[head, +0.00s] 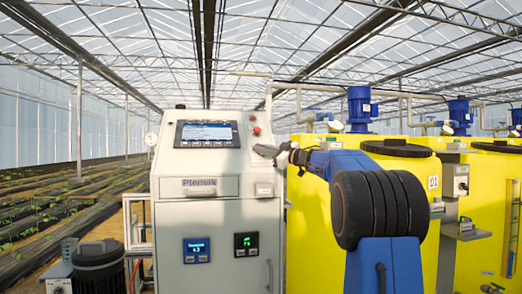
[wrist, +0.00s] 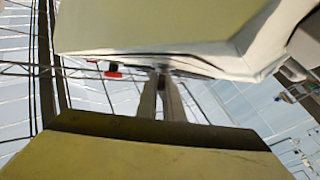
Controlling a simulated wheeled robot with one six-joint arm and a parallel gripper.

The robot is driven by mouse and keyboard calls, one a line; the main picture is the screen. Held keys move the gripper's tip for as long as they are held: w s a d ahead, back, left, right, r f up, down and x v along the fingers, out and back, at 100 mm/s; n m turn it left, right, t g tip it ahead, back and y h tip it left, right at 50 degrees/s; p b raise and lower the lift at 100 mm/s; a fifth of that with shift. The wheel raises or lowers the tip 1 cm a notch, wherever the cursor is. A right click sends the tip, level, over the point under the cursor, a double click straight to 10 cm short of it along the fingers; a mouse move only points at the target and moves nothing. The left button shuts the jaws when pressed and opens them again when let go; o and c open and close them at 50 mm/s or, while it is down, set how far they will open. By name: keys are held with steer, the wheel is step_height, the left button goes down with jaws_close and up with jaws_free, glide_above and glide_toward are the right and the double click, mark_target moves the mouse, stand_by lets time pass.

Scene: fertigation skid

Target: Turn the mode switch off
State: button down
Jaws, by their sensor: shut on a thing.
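The mode switch is not clearly visible; my gripper hides its place on the sloped upper front of the white control cabinet (head: 218,160).
A display screen (head: 207,133) is to the left. Yellow tanks (head: 310,220) stand close on the right. Planted rows lie at far left.

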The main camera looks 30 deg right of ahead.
steer(key=c, duration=1.9)
jaws_free()
steer(key=v, duration=1.7)
steer(key=shift+s, duration=0.2)
steer(key=shift+f, duration=0.1)
